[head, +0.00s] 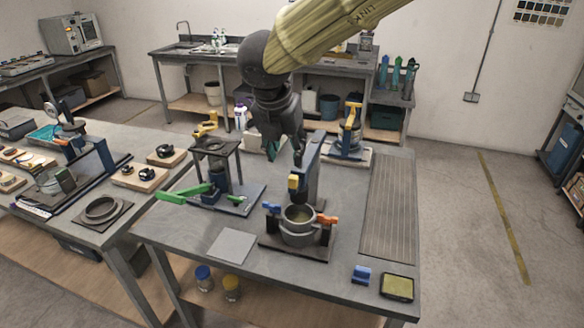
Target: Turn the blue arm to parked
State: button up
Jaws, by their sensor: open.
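A small blue lever (271,208) sticks out at the left of a round grey metal pot (298,226) on a dark base on the bench. An orange lever (327,219) sticks out on the pot's right side. A blue-grey upright (312,172) with a yellow block (293,183) stands just behind the pot. No parked mark can be read at this size. My gripper (285,153) points down above and behind the pot, open, apart from the blue lever. It hides part of the bench behind it, and its fingertips overlap the upright's top in the picture.
A dark stand with a long green handle (184,193) stands left of the pot. A yellow-topped device (350,135) is behind right. A blue block (361,275) and a framed yellow pad (397,287) lie at the front right. The ribbed mat (390,210) is clear.

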aim_at(293, 177)
jog(key=p+x, duration=0.2)
jog(key=x, duration=0.8)
jog(key=shift+d+f+p, duration=0.15)
jog(key=shift+f+p, duration=0.15)
grip_shut()
